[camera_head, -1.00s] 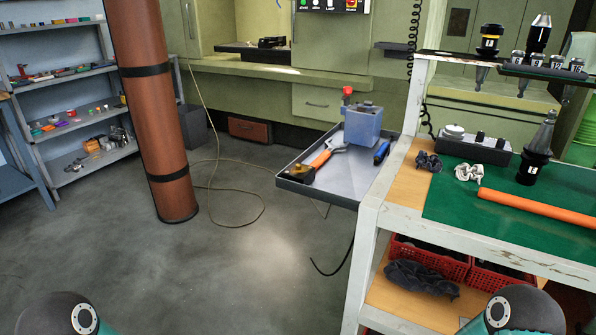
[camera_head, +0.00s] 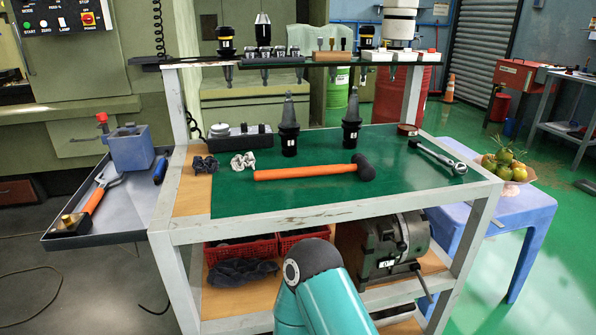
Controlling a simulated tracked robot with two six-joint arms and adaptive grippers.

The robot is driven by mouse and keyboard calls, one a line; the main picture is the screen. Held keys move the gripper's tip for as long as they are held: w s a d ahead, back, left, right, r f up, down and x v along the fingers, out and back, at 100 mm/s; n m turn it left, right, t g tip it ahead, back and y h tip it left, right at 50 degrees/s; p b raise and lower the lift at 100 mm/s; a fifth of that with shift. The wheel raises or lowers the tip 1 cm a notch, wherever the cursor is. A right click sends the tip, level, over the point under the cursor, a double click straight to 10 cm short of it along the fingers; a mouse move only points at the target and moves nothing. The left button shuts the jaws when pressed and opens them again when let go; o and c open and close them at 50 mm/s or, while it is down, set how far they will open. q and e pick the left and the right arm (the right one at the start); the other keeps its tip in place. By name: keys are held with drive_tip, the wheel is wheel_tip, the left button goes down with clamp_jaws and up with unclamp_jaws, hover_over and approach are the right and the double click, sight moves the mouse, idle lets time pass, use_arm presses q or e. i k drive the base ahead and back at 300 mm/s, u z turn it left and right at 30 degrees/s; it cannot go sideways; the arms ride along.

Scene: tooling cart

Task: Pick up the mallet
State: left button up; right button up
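The mallet (camera_head: 305,172) lies on the green mat (camera_head: 240,202) on top of the tooling cart. Its orange handle points left and its black head (camera_head: 363,167) is at the right. A teal arm link of mine, with a dark rounded joint, shows at the bottom centre, in front of the cart's lower shelf. Neither of my grippers is in view. Nothing touches the mallet.
Two black tool holders (camera_head: 289,128) stand behind the mallet. A wrench (camera_head: 437,157) lies to its right. Crumpled rags (camera_head: 243,161) lie left. A side tray (camera_head: 129,210) holds tools. A fruit bowl (camera_head: 505,168) sits on a blue stool. Mat space in front is clear.

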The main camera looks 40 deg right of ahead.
sight(359, 163)
drive_tip(key=z, duration=0.45)
drive_tip(key=k, duration=1)
drive_tip(key=z, duration=0.65)
drive_tip(key=i, duration=1.35)
drive_tip(key=u, duration=0.55)
